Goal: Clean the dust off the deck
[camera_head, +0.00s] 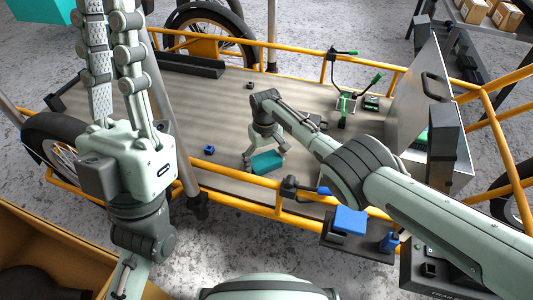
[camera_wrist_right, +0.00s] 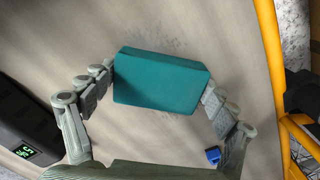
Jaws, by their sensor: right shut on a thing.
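The deck (camera_head: 215,105) is a flat grey-brown bed inside a yellow tube frame. My right gripper (camera_head: 264,160) is low over its near part, shut on a teal block-shaped sponge (camera_head: 267,162). The right wrist view shows the sponge (camera_wrist_right: 160,80) between both fingers, close over or on the deck; contact is unclear. Dark, faint dust smudges (camera_wrist_right: 172,42) show on the deck just beyond the sponge. My left gripper (camera_head: 110,20) is raised close to the camera with its fingers upward; its opening is unclear.
A small blue cube (camera_head: 209,150) and a small dark cube (camera_head: 250,85) lie on the deck. Green-handled tools (camera_head: 345,102) and an open metal case (camera_head: 418,85) occupy the right side. A yellow rail (camera_head: 235,198) borders the near edge. The deck's middle is mostly clear.

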